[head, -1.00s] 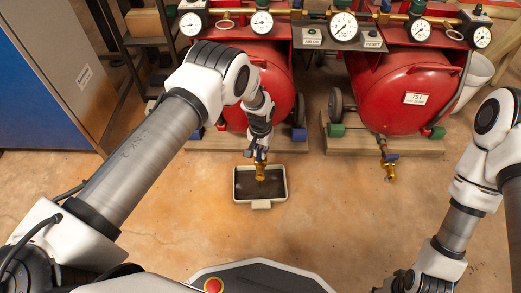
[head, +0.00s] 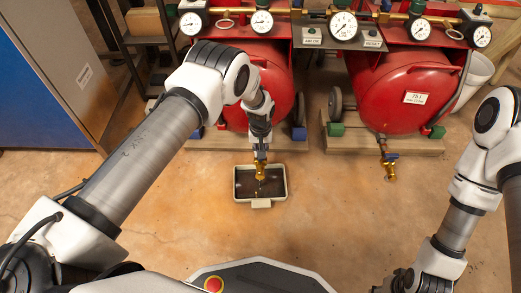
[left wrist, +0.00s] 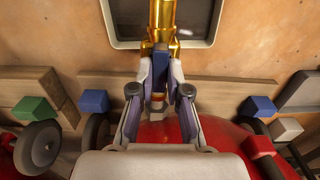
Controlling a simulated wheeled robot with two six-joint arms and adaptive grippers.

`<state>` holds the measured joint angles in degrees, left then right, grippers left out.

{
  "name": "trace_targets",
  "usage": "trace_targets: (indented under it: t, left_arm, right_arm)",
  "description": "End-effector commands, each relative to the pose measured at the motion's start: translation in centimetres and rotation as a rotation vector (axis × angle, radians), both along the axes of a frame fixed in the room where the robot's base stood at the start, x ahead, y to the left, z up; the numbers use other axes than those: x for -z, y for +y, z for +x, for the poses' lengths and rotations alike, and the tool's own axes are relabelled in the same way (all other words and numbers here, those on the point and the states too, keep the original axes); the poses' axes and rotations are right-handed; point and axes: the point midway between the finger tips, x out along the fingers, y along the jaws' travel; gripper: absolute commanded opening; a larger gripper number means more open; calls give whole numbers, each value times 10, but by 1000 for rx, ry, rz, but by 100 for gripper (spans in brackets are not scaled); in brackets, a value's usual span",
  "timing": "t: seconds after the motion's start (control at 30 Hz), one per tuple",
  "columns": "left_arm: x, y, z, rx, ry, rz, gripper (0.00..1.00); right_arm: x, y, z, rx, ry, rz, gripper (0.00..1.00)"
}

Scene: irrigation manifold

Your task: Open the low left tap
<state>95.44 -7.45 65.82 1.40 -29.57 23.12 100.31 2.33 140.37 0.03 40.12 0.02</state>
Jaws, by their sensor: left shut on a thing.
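The low left tap (head: 260,172) is brass and sits low in front of the left red tank, its spout over a dark tray (head: 282,194). In the left wrist view its brass body (left wrist: 162,18) runs up to the top edge. My left gripper (head: 260,152) is at the tap, its fingers (left wrist: 160,68) shut on the blue handle, which is mostly hidden between them. The handle looks roughly in line with the brass body. A thin pale streak shows below the spout, perhaps liquid. My right gripper (head: 398,283) is at the bottom edge, partly cut off.
A second brass tap (head: 390,170) with a blue handle hangs under the right red tank (head: 405,95). Gauges (head: 343,25) line the panel above. A cabinet (head: 70,70) and shelf stand at left. The floor around the tray is clear.

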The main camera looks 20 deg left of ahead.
Motion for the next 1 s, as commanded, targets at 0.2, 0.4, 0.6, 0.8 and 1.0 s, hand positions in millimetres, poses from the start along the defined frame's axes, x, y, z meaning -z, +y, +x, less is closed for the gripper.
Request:
trace_targets:
  t: [0.2, 0.4, 0.6, 0.8, 1.0]
  left_arm:
    - [1, 0, -1, -2, 2, -1, 26]
    - [0, 0, 0, -1, 1, 0, 41]
    - [-4, 0, 0, 0, 0, 0, 41]
    - [-41, 0, 1, -1, -2, 0, 41]
    - [-92, 0, 0, -1, -2, 0, 41]
  right_arm:
    - [0, 0, 0, 0, 0, 0, 41]
    - [0, 0, 0, 0, 0, 0, 41]
    - [0, 0, 0, 0, 0, 0, 41]
    - [0, 0, 0, 0, 0, 0, 41]
    - [0, 0, 0, 0, 0, 0, 41]
